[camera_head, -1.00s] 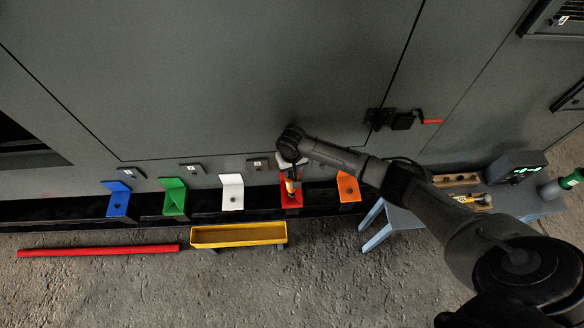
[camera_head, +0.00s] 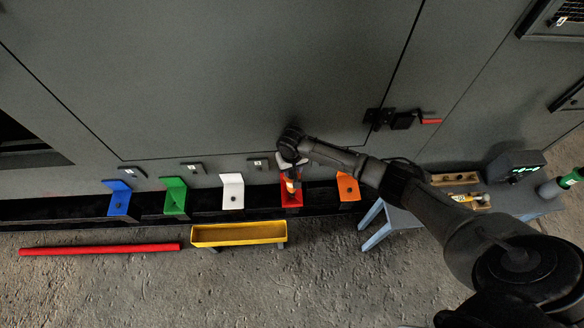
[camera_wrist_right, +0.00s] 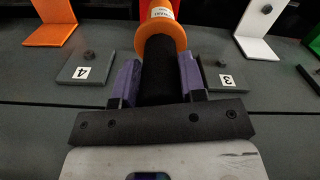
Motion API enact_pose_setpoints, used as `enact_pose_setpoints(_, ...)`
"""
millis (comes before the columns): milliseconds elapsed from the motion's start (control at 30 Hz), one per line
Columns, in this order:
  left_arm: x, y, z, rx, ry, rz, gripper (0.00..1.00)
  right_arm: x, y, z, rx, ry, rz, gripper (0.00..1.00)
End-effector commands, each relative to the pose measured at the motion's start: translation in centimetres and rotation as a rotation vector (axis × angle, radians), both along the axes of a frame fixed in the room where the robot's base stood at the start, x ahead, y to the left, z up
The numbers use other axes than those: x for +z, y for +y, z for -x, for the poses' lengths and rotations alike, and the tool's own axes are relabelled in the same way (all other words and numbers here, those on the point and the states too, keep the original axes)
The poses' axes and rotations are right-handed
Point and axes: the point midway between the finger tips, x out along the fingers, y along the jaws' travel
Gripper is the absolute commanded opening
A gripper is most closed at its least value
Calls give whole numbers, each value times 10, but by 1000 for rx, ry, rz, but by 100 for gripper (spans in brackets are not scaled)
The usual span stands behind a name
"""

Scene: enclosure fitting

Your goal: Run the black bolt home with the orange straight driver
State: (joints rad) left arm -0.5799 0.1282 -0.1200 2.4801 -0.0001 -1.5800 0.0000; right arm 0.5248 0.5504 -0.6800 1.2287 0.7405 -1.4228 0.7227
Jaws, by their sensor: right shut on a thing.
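The orange straight driver (camera_head: 291,184) stands over the red bracket (camera_head: 292,201) in the head view. In the right wrist view its black grip and orange collar (camera_wrist_right: 162,32) point away from me, with a white label on the orange part. My right gripper (camera_wrist_right: 158,80) is shut on the black grip, one purple finger on each side. In the head view the right gripper (camera_head: 292,166) is just above the red bracket. The driver's tip and any bolt under it are hidden. My left gripper is not in view.
Blue (camera_head: 118,199), green (camera_head: 175,196), white (camera_head: 232,191) and orange (camera_head: 347,187) brackets stand along the cabinet's foot, each with a dark spot. A yellow trough (camera_head: 239,235) and red bar (camera_head: 99,249) lie in front. A blue-grey bench (camera_head: 407,219) stands right.

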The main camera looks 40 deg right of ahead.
Motion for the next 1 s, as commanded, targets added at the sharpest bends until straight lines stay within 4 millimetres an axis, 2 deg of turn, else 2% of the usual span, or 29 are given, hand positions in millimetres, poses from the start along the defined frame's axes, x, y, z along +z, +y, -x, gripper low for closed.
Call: enact_pose_setpoints(1000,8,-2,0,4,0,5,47,-1,0,-2,-1,-4,0,0)
